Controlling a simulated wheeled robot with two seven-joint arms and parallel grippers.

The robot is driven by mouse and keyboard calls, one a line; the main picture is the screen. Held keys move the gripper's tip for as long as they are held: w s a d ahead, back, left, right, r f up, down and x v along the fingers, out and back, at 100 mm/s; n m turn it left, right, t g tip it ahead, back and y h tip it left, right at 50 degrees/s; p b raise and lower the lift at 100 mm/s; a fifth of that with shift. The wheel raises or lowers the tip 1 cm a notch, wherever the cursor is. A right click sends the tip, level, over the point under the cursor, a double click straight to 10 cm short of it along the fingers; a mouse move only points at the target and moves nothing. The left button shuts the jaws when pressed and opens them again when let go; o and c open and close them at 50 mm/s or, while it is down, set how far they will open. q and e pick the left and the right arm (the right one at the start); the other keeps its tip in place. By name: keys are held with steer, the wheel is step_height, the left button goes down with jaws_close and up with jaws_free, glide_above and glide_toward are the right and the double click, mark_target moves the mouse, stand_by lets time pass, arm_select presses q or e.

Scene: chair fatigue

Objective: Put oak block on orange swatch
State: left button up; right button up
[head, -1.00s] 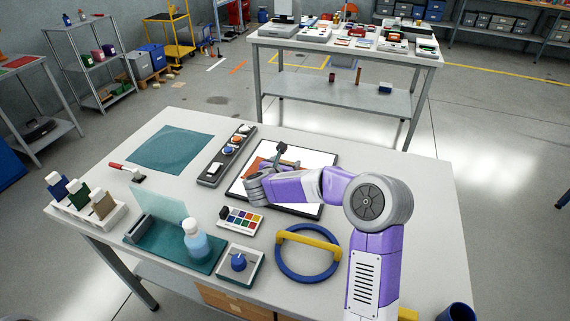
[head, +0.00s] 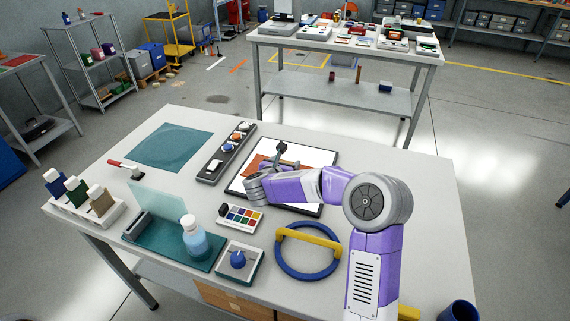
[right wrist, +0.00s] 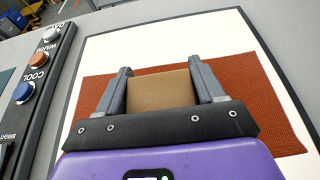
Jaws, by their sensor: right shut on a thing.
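The oak block (right wrist: 160,92) is a plain tan-brown block between the two grey fingers of my right gripper (right wrist: 162,72) in the right wrist view. The gripper is shut on it. The orange swatch (right wrist: 268,105) is a rust-orange woven rectangle on a white sheet, spreading out on both sides of the block. The block overlaps the swatch in this view; I cannot tell whether it touches it. In the head view the swatch (head: 258,164) shows only partly behind my right wrist, and the block cannot be made out. My left gripper is not in view.
The white sheet lies on a dark-edged board (head: 317,158). A control strip with knobs (head: 227,153) lies to its left. The table's right side is mostly clear.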

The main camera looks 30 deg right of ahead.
steer(key=o, duration=1.1)
steer(key=shift+o, duration=0.2)
